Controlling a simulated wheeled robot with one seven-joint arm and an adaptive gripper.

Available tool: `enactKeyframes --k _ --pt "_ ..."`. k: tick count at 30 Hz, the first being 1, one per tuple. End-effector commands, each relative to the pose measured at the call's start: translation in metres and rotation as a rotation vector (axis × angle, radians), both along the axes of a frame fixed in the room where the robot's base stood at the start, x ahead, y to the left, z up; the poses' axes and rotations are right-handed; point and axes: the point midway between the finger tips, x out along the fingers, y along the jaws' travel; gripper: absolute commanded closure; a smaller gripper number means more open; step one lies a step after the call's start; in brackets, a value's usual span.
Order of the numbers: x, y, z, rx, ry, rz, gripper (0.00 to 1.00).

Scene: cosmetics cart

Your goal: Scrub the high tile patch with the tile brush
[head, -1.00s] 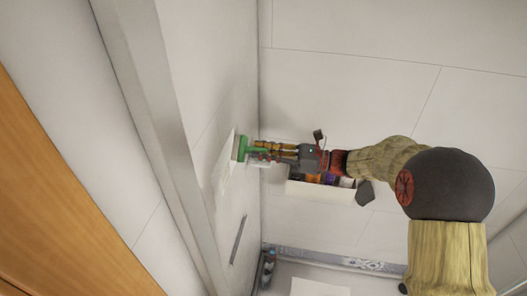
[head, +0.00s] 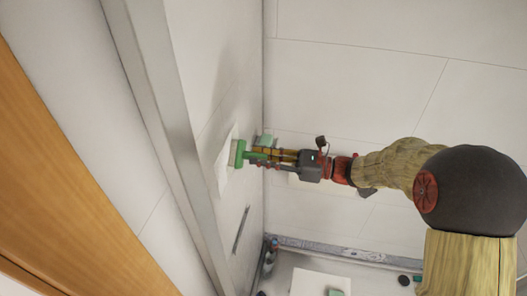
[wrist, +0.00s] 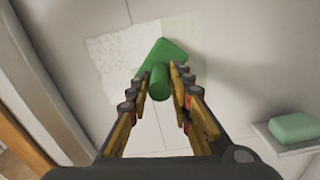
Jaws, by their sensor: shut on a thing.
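The green tile brush (head: 240,152) is held by its handle in my gripper (head: 264,156), with its head toward the wall. In the wrist view the brush (wrist: 160,72) lies between my two fingers (wrist: 159,88), which are closed on its handle. The tile patch (head: 223,168) is a pale rectangle on the left wall, and the brush head overlaps it in the head view. In the wrist view the speckled patch (wrist: 105,60) shows behind and left of the brush. I cannot tell whether the bristles touch it; the green head hides that side.
A green soap-like block (wrist: 294,127) sits on a small ledge right of my gripper in the wrist view. A metal-coloured post (head: 165,110) runs along the left wall. A thin grey bar (head: 241,229) is on the wall below the patch. A white mat (head: 312,283) lies low down.

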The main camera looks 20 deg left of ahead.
Motion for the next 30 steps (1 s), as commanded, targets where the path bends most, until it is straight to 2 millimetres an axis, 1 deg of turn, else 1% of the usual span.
enactKeyframes --k 7,15,25,30 --pt "-0.008 -0.001 0.000 0.000 0.001 0.001 0.99" --pt "-0.029 -0.005 0.001 0.000 0.000 0.000 0.99" --pt "-0.042 -0.006 0.000 0.001 0.000 0.000 0.99" --pt "-0.055 -0.007 0.001 0.001 0.001 -0.001 0.99"
